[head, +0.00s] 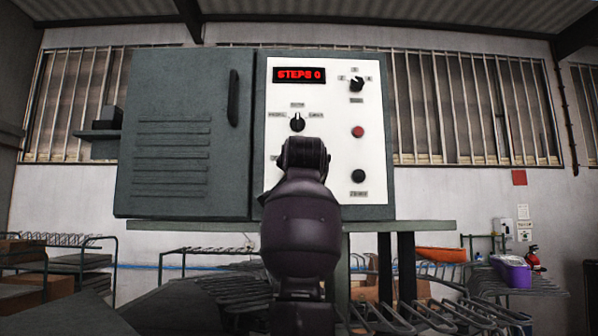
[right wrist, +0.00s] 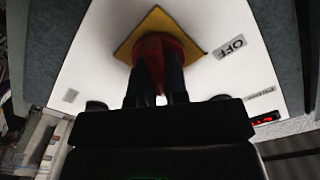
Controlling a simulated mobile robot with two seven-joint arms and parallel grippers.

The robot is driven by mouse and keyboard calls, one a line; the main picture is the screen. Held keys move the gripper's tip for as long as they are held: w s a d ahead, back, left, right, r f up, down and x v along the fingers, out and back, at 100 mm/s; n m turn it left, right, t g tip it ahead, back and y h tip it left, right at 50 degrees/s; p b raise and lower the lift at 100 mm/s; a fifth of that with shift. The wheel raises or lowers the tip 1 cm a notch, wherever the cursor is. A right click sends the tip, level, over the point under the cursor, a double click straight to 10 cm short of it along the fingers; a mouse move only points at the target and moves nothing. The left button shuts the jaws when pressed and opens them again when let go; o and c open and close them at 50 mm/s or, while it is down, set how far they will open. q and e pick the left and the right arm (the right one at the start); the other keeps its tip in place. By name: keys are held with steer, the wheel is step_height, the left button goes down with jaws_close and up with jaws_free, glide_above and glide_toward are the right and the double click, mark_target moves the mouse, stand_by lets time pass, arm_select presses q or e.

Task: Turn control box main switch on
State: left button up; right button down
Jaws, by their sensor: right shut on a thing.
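The control box (head: 325,175) has a white front panel with a lit red display (head: 299,75) reading "STEPS 0". In the right wrist view, the main switch is a red knob (right wrist: 160,44) on a yellow square plate (right wrist: 157,20). An "OFF" label (right wrist: 229,47) sits beside the plate. My right gripper (right wrist: 155,72) is shut on the red knob, a finger on each side. In the head view my right arm hides the switch and the fingertips. My left gripper is not in view.
The panel also has two black selector knobs (head: 297,122) (head: 356,84), a red button (head: 358,132) and a black button (head: 358,176). A grey door with a dark handle (head: 233,97) is on the left. The box stands on a green bench (head: 400,226). Racks stand behind.

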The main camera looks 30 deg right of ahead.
steer(key=shift+m, duration=0.9)
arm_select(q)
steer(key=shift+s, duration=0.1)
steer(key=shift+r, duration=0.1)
arm_select(e)
steer(key=c, duration=1.1)
jaws_free()
steer(key=shift+c, duration=0.2)
steer(key=shift+s, duration=0.1)
arm_select(q)
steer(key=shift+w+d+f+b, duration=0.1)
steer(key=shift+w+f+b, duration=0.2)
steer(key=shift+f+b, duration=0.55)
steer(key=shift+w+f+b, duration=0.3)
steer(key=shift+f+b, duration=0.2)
steer(key=shift+b, duration=0.6)
arm_select(e)
steer(key=v, duration=1)
steer(key=shift+s, duration=0.35)
steer(key=shift+a, duration=0.15)
